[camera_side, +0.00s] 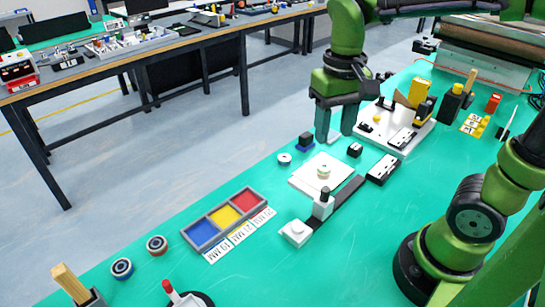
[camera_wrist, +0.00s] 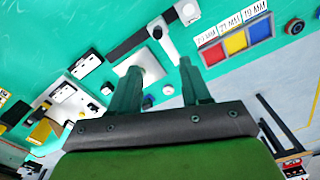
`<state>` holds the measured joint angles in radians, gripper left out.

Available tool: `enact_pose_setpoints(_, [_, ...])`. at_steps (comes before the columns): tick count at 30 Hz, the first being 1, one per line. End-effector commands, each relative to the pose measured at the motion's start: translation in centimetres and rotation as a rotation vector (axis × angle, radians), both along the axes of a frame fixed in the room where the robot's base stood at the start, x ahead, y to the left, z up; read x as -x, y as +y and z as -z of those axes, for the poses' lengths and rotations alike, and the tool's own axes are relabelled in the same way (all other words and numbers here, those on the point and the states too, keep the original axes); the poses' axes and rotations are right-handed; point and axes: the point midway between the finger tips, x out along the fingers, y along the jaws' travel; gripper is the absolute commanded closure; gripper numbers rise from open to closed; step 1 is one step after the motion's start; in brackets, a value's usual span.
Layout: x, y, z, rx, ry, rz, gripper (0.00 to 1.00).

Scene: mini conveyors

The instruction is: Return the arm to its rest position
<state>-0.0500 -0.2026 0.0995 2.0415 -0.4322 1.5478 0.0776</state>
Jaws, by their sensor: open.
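My gripper (camera_side: 335,122) hangs fingers down above the green table, near the white base plate. Its two fingers are apart with nothing between them. In the wrist view my gripper (camera_wrist: 160,78) also shows open and empty. A tray with blue, yellow and red compartments (camera_side: 225,216) lies at the front left of the gripper. A small round pale piece (camera_side: 323,171) sits on a white square plate (camera_side: 306,184), below and in front of the gripper.
A dark mini conveyor (camera_side: 349,192) lies beside the plate. A white base with blocks (camera_side: 405,139) stands right of the gripper. Round pieces (camera_side: 122,268) lie at the front left. Open table lies front centre.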

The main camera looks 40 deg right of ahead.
Motion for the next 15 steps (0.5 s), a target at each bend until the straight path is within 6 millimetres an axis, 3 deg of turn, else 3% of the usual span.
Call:
enact_pose_setpoints(11, [-0.6, 0.1, 0.8, -0.012, -0.047, -0.043, 0.53])
enact_pose_setpoints(15, [0.0, 0.0, 1.1, -0.063, -0.206, -0.083, 0.53])
